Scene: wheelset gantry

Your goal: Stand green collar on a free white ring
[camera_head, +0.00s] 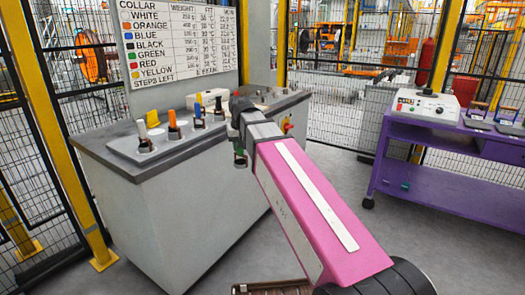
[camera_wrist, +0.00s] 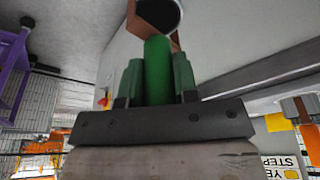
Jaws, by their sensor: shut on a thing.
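The green collar (camera_wrist: 158,72) is a green cylinder in the wrist view. It sits between the two jaws of my gripper (camera_wrist: 158,80), which is shut on it. A dark round end with a brown part (camera_wrist: 160,14) shows at its far end. In the head view my gripper (camera_head: 239,150) hangs at the right side of the counter's front edge, and the collar is mostly hidden there. White (camera_head: 144,136), orange (camera_head: 174,124) and blue (camera_head: 198,113) collars stand on a pale plate (camera_head: 124,147) on the counter. I cannot make out a free white ring.
The grey counter (camera_head: 150,215) has a dark top. A collar chart (camera_head: 178,42) hangs behind. A purple cart (camera_head: 440,180) with a control box (camera_head: 427,105) stands right. Floor between is clear.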

